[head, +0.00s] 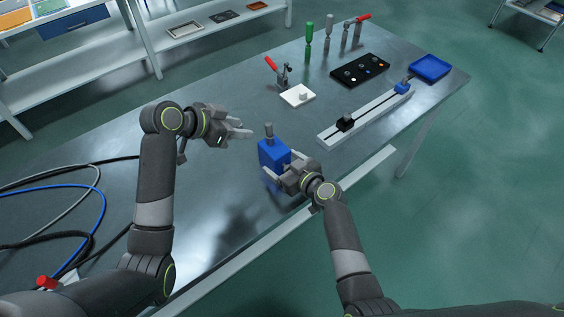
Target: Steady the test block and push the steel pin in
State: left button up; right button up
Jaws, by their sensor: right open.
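The blue test block (273,152) stands near the front edge of the grey table. The steel pin (269,129) stands upright at its top, with a good length showing above the block. My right gripper (284,168) is open at the block's near right side, its fingers close to the block; I cannot tell whether they touch it. My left gripper (244,130) is in the air to the left of the pin, apart from it, fingers pointing right. Its fingers are seen too edge-on to tell whether they are open. The block's lower right part is hidden by my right gripper.
Behind the block are a white plate (297,95) and a red-handled clamp (277,71). A rail with a black slider (345,122), a black panel (360,70) and a blue tray (430,67) lie to the right. Cables (75,200) lie at left.

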jog(key=shift+w+a+f, duration=0.1)
jog(key=shift+w+a, duration=0.1)
jog(key=shift+w, duration=0.1)
pick_arm(q)
jog(key=shift+o, duration=0.3)
pick_arm(e)
jog(key=c, duration=1.5)
pick_arm(q)
jog(key=n+g+y, duration=0.3)
jog(key=n+y, duration=0.3)
send_near(269, 127)
jog(key=x, duration=0.9)
jog(key=shift+w+f, duration=0.2)
jog(key=shift+f, duration=0.1)
